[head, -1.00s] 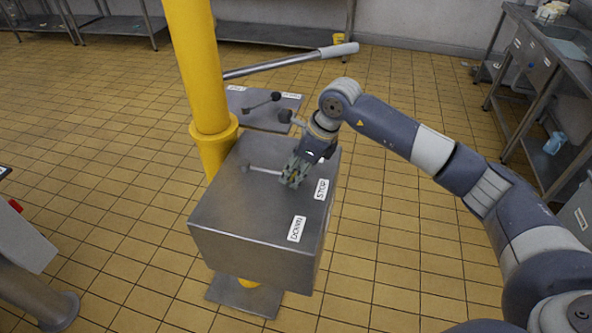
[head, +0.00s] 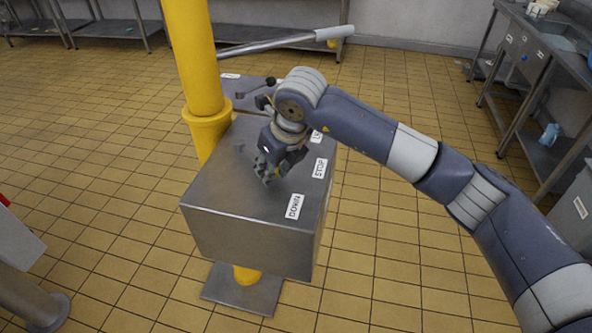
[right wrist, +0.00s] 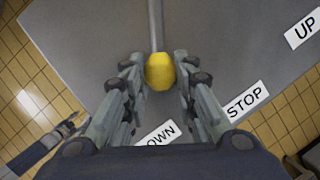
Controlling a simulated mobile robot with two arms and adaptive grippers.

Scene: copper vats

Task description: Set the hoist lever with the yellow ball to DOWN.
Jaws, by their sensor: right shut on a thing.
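The hoist lever's yellow ball (right wrist: 160,72) sits between the fingers of my right gripper (right wrist: 160,84) in the right wrist view. The gripper is shut on it. The lever's thin grey rod (right wrist: 156,25) runs from the ball to the top of that view. The ball end points toward the partly hidden DOWN label (right wrist: 158,134), away from the STOP label (right wrist: 247,100) and UP label (right wrist: 303,30). In the head view my right gripper (head: 268,172) is low over the metal box (head: 225,190) and hides ball and lever.
A yellow post (head: 195,70) rises behind the box. Behind it is a second panel with a dark-knobbed lever (head: 255,88). A long metal bar (head: 280,43) crosses above. Steel benches (head: 530,70) stand at right; tiled floor around the box is open.

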